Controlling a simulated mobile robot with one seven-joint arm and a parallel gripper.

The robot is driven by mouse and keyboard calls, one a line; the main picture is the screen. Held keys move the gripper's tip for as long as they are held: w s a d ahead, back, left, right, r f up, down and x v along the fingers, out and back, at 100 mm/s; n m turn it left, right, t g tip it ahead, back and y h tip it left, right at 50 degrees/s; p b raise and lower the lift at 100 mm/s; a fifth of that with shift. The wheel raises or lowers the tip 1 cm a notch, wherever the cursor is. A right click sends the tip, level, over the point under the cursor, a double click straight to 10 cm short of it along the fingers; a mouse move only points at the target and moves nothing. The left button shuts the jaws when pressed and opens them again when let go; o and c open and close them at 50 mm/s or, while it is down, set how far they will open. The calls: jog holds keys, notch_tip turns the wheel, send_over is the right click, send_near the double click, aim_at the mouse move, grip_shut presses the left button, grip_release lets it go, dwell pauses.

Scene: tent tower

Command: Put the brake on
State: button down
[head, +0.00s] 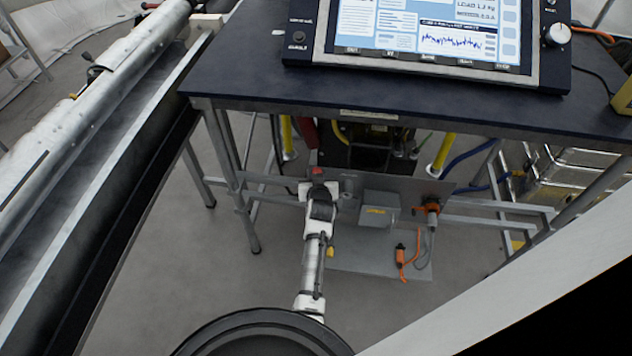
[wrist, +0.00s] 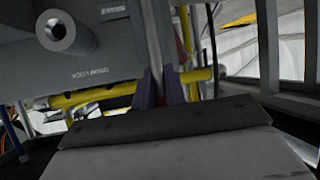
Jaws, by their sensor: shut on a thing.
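A grey control panel (head: 375,187) stands upright under the dark table. My gripper (head: 318,182) reaches down to the panel's left part, with a small red part (head: 317,171) at its tip. In the wrist view the two purple fingers of my gripper (wrist: 167,92) close on a narrow lever with a red part (wrist: 170,90) between them. A grey upright bar (wrist: 159,35) runs down toward the fingers. The panel (wrist: 95,60) also shows there, with a round socket and a label ending in "LOCK". Which way the lever is set is hard to tell.
The dark table (head: 240,75) with a screen (head: 425,38) hangs over my arm. Table legs and rails surround the panel. A yellow bar (wrist: 95,95) passes behind the fingers.

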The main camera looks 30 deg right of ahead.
jog(key=shift+w+d+r, duration=0.15)
jog(key=shift+w+r, duration=0.2)
jog(key=shift+w, duration=0.05)
jog(key=c, duration=1.5)
grip_release()
jog(key=shift+c, duration=0.2)
jog(key=shift+o, duration=0.4)
jog(key=shift+s+f, duration=0.1)
jog(key=shift+f, duration=0.1)
jog(key=b+v, duration=0.1)
jog(key=v, duration=1.3)
jog(key=shift+r, duration=0.1)
jog(key=shift+c, duration=0.4)
